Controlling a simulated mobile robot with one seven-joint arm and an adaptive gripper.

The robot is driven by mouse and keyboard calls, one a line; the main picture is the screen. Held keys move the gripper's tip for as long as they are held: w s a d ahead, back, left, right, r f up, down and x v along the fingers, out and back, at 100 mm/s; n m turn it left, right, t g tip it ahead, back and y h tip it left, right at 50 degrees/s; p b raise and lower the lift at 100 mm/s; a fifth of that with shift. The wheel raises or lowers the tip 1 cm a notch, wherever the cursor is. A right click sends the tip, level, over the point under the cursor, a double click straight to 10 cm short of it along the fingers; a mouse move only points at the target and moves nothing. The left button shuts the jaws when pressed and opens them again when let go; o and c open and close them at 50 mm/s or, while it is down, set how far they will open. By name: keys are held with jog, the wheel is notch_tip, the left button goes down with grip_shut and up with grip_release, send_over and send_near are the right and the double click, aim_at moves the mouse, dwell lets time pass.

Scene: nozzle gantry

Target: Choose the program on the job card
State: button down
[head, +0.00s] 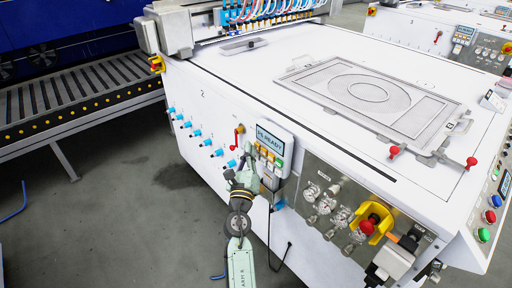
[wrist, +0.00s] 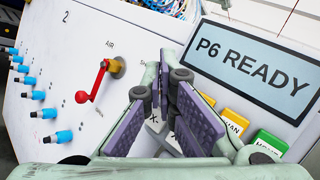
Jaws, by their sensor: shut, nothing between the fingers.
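The control panel's display (head: 270,138) is lit and reads "P6 READY"; it fills the upper right of the wrist view (wrist: 262,66). Below it are coloured buttons, including a yellow one, an orange one (wrist: 233,122) lettered partly "MAN" and a green one (wrist: 268,144). My gripper (head: 246,163) is in front of the panel's left lower part and hides some buttons. In the wrist view my gripper (wrist: 164,78) is shut and empty, its fingers left of the orange button. I cannot make out a job card's text in either view.
A red air lever (wrist: 92,82) and several blue knobs (wrist: 43,113) are left of the panel. Gauges (head: 325,205) and a red stop knob on a yellow guard (head: 370,224) are to its right. A framed plate (head: 375,95) lies on the white machine top.

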jog(key=shift+w+d, duration=0.35)
jog(key=shift+d, duration=0.15)
dwell(0.8)
jog(key=shift+s+a, duration=0.6)
jog(key=shift+a, duration=0.2)
jog(key=shift+s+a, duration=0.75)
jog(key=shift+a, duration=0.3)
jog(key=shift+s+a, duration=0.7)
jog(key=shift+a, duration=0.3)
